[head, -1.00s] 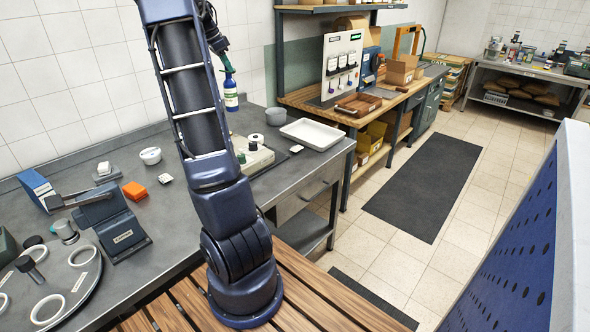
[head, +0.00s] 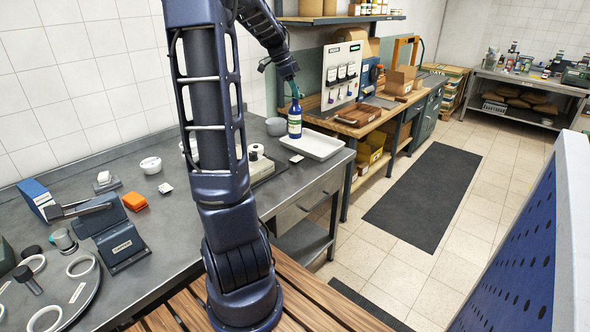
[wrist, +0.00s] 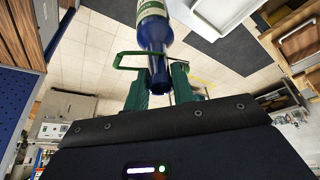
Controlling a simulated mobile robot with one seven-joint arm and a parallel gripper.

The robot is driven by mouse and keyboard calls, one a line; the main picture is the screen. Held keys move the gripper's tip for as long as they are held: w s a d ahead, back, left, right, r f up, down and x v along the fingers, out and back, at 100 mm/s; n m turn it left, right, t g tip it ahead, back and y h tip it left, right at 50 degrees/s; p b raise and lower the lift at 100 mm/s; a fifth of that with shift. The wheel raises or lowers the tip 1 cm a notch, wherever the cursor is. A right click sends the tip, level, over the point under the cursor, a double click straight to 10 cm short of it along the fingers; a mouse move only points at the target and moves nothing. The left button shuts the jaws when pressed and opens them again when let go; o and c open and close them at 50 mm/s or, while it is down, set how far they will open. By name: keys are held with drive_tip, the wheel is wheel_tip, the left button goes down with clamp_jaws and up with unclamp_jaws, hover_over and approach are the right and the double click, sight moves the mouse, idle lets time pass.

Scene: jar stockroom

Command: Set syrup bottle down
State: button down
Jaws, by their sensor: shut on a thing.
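The syrup bottle (head: 294,119) is dark blue with a pale green-and-white label. It hangs upright from my gripper (head: 291,88), close to the left end of the white tray in the head view. My gripper is shut on the bottle's neck. The wrist view shows the bottle (wrist: 152,32) between the green fingers (wrist: 159,88). The white tray (head: 325,146) lies on the grey bench (head: 225,215), and part of it also shows in the wrist view (wrist: 222,12). I cannot tell whether the bottle's base touches anything.
A grey bowl (head: 276,126) stands just left of the bottle. A small white item (head: 297,159) lies in front of the tray. A wooden bench with a label board (head: 341,75) stands behind. The tray's visible surface is empty.

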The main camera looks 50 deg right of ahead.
wheel_tip(320, 180, down, 20)
drive_tip(key=shift+r, duration=0.15)
idle(0.6)
drive_tip(key=c, duration=1.2)
unclamp_jaws()
